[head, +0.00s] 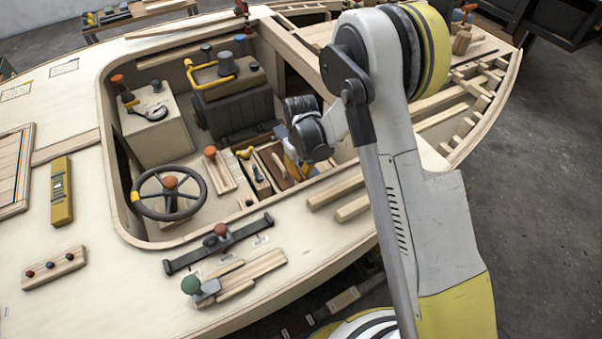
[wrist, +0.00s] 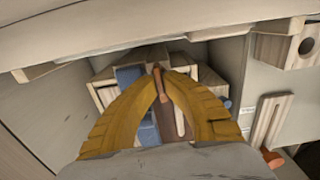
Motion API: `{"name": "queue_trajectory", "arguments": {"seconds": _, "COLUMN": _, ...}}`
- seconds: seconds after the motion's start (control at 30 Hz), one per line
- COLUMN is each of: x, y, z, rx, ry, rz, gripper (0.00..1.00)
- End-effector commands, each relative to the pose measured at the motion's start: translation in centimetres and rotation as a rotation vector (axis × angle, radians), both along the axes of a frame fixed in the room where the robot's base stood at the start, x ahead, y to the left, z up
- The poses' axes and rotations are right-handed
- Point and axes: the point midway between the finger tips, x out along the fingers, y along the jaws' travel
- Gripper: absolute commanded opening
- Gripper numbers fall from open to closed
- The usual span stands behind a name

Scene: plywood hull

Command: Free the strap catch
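My gripper (wrist: 163,76) reaches down into the cockpit well, its two yellow fingers closing in toward their tips. A narrow reddish-brown lever (wrist: 159,88) stands between the fingertips, which appear to touch it on both sides. A blue strap-like piece (wrist: 129,75) lies just left of the lever, partly hidden by the left finger. I cannot tell for sure which part is the strap catch. In the head view, the arm's wrist and yellow fingers (head: 292,163) are beside a brown panel (head: 272,163), and the fingertips are hidden.
A pale coaming edge (wrist: 140,35) runs across the wrist view close by. A steering wheel (head: 169,193), a dark engine box (head: 238,107) and a wooden console (head: 157,130) crowd the well. A black bar with a red knob (head: 218,243) lies on the deck.

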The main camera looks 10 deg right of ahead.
Motion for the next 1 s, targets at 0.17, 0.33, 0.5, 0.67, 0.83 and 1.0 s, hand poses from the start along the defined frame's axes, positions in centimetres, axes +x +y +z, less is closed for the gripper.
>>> {"name": "queue_trajectory", "arguments": {"seconds": 0.17, "x": 0.0, "y": 0.0, "z": 0.0, "rx": 0.000, "ry": 0.001, "rz": 0.001, "gripper": 0.00}}
{"name": "queue_trajectory", "arguments": {"seconds": 0.33, "x": 0.0, "y": 0.0, "z": 0.0, "rx": 0.000, "ry": 0.001, "rz": 0.000, "gripper": 0.17}}
{"name": "queue_trajectory", "arguments": {"seconds": 0.5, "x": 0.0, "y": 0.0, "z": 0.0, "rx": 0.000, "ry": 0.000, "rz": 0.000, "gripper": 0.31}}
{"name": "queue_trajectory", "arguments": {"seconds": 0.67, "x": 0.0, "y": 0.0, "z": 0.0, "rx": 0.000, "ry": 0.000, "rz": -0.001, "gripper": 0.31}}
{"name": "queue_trajectory", "arguments": {"seconds": 0.83, "x": 0.0, "y": 0.0, "z": 1.5, "rx": 0.000, "ry": 0.000, "rz": -0.001, "gripper": 0.31}}
{"name": "queue_trajectory", "arguments": {"seconds": 1.0, "x": 0.0, "y": 0.0, "z": 5.1, "rx": 0.000, "ry": 0.000, "rz": -0.001, "gripper": 0.31}}
